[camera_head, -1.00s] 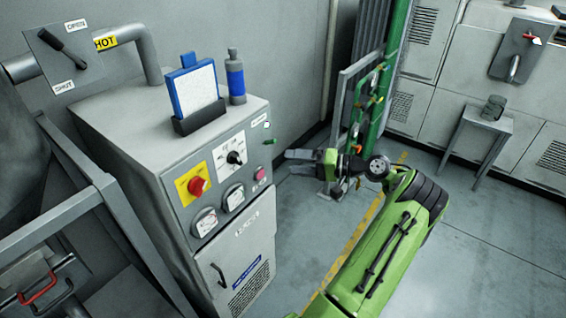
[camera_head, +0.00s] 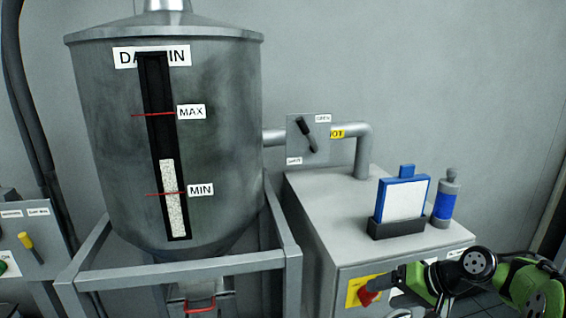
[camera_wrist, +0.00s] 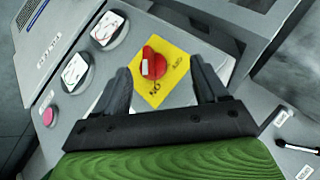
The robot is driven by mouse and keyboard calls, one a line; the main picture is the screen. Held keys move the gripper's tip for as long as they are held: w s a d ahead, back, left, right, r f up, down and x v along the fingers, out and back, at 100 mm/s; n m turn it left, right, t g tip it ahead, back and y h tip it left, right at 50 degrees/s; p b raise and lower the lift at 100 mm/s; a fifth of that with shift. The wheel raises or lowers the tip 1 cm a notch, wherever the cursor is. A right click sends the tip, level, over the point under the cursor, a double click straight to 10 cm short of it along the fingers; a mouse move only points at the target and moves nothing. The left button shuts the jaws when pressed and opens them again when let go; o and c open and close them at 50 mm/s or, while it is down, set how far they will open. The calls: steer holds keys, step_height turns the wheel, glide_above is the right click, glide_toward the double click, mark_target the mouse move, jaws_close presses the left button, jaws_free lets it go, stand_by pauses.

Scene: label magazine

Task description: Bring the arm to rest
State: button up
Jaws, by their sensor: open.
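My gripper (camera_wrist: 161,68) is open, its two dark fingers spread apart in the wrist view. A red rotary switch (camera_wrist: 153,65) on a yellow plate (camera_wrist: 176,77) shows between the fingers. I cannot tell how far the fingertips are from the panel. In the head view my green and black arm (camera_head: 445,280) is at the lower right, in front of the grey cabinet (camera_head: 320,225).
White dials (camera_wrist: 75,69) and a pink button (camera_wrist: 48,116) share the panel. A blue-framed board (camera_head: 404,198) in a black holder and a blue-banded bottle (camera_head: 445,200) stand on the cabinet. A large metal hopper (camera_head: 220,110) on a grey frame (camera_head: 190,268) stands left.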

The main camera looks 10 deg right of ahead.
steer(key=s+a+r+n+g+h, duration=0.1)
steer(key=s+a+r+n+h, duration=0.1)
steer(key=s+a, duration=0.35)
steer(key=s+a+r+n+g+h, duration=0.1)
steer(key=s+a+r+h, duration=0.15)
steer(key=a, duration=0.65)
steer(key=s+a+n+h, duration=0.1)
steer(key=s+a, duration=0.2)
steer(key=s, duration=1.1)
steer(key=shift+s+n+t, duration=0.3)
steer(key=shift+n+t, duration=0.1)
